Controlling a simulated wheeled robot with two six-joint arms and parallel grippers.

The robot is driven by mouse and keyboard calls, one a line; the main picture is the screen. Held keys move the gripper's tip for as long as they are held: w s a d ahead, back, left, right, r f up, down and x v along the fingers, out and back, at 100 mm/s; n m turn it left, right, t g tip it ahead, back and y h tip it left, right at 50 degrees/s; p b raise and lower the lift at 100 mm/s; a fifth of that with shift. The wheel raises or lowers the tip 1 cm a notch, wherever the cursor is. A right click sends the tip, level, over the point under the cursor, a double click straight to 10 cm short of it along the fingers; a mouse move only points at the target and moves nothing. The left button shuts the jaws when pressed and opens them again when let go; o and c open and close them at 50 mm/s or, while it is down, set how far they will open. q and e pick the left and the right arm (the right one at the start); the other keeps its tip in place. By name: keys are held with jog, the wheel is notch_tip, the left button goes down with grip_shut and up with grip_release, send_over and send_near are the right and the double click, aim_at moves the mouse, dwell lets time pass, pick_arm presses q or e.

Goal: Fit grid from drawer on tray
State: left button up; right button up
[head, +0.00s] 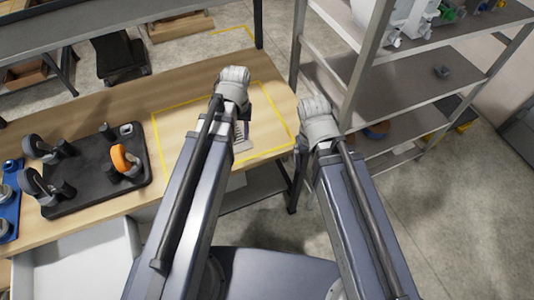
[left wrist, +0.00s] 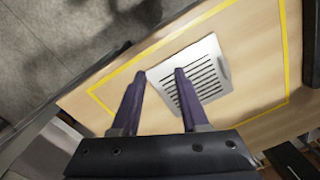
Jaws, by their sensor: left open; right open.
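A pale rectangular plate with a row of dark slots, the grid (left wrist: 190,82), lies flat on the wooden table inside a yellow taped outline. In the head view the grid (head: 243,143) is partly hidden behind my left arm. A pale rim shows around the slots; I cannot tell if this is the tray under the grid. My left gripper (left wrist: 160,76) is open and empty, its fingers over one edge of the grid. My right gripper (head: 318,122) is at the table's right edge, its fingers hidden by its wrist. A pale open drawer (head: 85,262) below the table looks empty.
A black tray (head: 95,170) with black and orange handled tools stands left on the table. A blue tray (head: 10,205) is at the far left. A metal shelf rack (head: 420,85) stands to the right. The taped area is otherwise clear.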

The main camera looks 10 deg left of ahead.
pick_arm(q)
jog(key=s+d+m, duration=0.5)
jog(key=s+d, duration=0.2)
jog(key=d, duration=0.4)
jog(key=shift+s+y, duration=0.3)
jog(key=shift+s, duration=0.05)
